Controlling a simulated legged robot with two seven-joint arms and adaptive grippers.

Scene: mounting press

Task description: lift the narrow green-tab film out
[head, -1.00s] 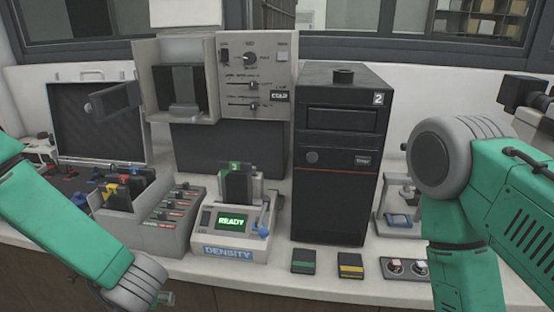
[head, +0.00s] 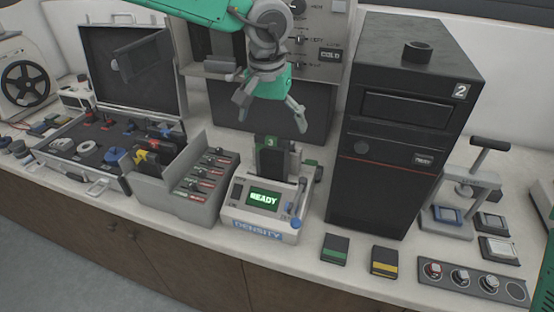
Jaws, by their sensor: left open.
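A dark upright film with a green tab marked 3 (head: 271,143) stands in the slot of the density unit (head: 263,230), whose screen reads READY. Its lower part is hidden in the unit. My left gripper (head: 272,118) hangs from above with its fingers spread, just over the green tab and apart from it as far as I can see. Nothing is between its fingers. My right gripper is not in the head view.
A tall black unit marked 2 (head: 385,190) stands close on the right. A grey rack (head: 165,190) with coloured-tab pieces is on the left, beside an open case (head: 70,178). Green-striped (head: 334,250) and yellow-striped (head: 384,262) flat pieces lie in front.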

